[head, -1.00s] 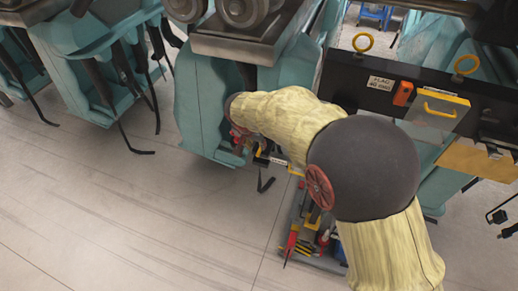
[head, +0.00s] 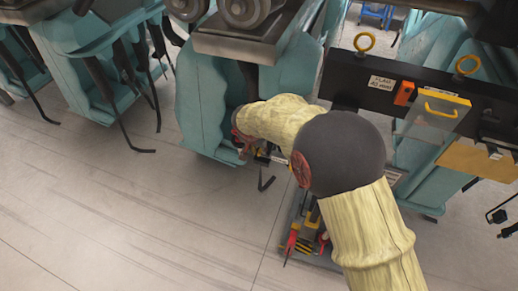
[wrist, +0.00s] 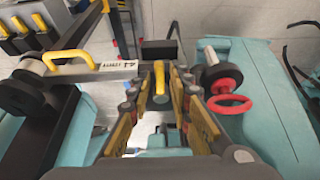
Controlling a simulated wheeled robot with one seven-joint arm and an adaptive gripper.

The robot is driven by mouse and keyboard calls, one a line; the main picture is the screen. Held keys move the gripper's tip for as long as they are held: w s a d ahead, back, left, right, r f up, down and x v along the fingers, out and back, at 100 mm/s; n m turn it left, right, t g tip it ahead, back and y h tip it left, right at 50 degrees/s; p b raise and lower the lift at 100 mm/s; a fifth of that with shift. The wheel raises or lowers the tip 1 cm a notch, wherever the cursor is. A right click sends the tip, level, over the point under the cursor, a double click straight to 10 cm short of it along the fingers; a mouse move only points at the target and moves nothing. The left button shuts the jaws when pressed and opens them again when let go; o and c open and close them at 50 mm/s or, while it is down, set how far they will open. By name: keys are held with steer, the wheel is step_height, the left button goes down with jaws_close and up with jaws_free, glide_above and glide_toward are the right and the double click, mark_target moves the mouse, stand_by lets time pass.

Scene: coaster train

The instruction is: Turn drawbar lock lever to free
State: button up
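In the wrist view a yellow lever (wrist: 159,77) stands upright in the middle, below a black block; it looks like the drawbar lock lever. My gripper (wrist: 161,82) is open, with one finger on each side of the lever and a small gap seeming to show on both sides. I cannot tell whether either finger touches it. In the head view my gripper (head: 244,146) is low beside the teal coaster car, mostly hidden by my padded arm, and the lever cannot be made out there.
A red ring (wrist: 229,103) and a red-and-black knob (wrist: 222,76) sit close to the right finger. A yellow handle (wrist: 68,59) on a labelled bar is at the left. In the head view a tool tray (head: 300,240) lies on the floor under my arm; open floor lies left.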

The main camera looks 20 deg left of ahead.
jaws_close()
